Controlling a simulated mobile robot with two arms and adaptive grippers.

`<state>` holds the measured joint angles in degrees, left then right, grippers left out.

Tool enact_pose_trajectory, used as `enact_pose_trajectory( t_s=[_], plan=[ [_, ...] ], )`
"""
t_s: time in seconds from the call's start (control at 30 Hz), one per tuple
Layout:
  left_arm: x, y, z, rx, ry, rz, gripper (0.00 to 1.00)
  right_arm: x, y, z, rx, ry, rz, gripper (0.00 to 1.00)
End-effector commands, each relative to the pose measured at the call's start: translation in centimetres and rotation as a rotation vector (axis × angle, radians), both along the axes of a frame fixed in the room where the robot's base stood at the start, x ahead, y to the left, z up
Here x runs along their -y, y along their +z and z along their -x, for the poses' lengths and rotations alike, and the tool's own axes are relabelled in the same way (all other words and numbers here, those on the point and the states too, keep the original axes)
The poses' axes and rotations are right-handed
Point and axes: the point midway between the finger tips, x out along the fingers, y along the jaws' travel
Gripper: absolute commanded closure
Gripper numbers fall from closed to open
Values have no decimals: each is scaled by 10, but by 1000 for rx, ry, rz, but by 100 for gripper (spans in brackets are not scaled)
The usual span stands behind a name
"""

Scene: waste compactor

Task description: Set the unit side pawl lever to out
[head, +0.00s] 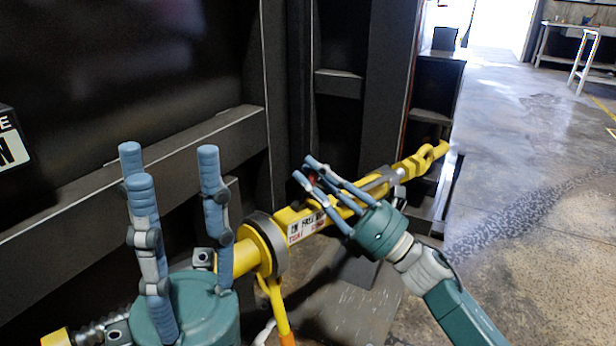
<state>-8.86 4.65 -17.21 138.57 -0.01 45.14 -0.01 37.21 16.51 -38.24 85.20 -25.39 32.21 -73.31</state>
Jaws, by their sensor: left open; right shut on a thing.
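A yellow ratchet unit (258,249) runs diagonally from lower left to a yellow hook end (428,158) at upper right, in front of the dark compactor. A white label (306,227) with small, partly covered print sits on its barrel. My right gripper (314,172) is over the barrel just right of the label, with its fingers closed on a small dark part with a red spot (312,178), which looks like the pawl lever. The fingers hide most of it, so its setting cannot be told. My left gripper (168,168) is open and empty, fingers up, left of the grey collar.
A yellow handle (277,306) with an orange end hangs below the collar. Dark steel beams (185,150) stand close behind the unit. Open concrete floor (530,190) lies to the right, with a workbench (575,45) far back.

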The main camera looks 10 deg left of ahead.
Motion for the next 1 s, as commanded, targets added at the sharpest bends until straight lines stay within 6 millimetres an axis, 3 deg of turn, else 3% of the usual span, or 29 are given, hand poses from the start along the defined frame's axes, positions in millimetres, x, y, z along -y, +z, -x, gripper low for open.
enact_pose_trajectory(
  t_s=[0.8,0.83,0.9,1.0],
  plan=[
    [0,-1,0,-4,-1,1,58,5,-5,-7,-96,-3,-71,100],
    [0,-1,0,-5,-1,2,58,5,-5,-7,-96,-3,-71,76],
    [0,-1,0,-6,-1,1,58,5,-5,-7,-96,-3,-70,63],
    [0,-2,0,-6,-1,1,58,5,-5,-6,-94,-3,-69,63]
  ],
)
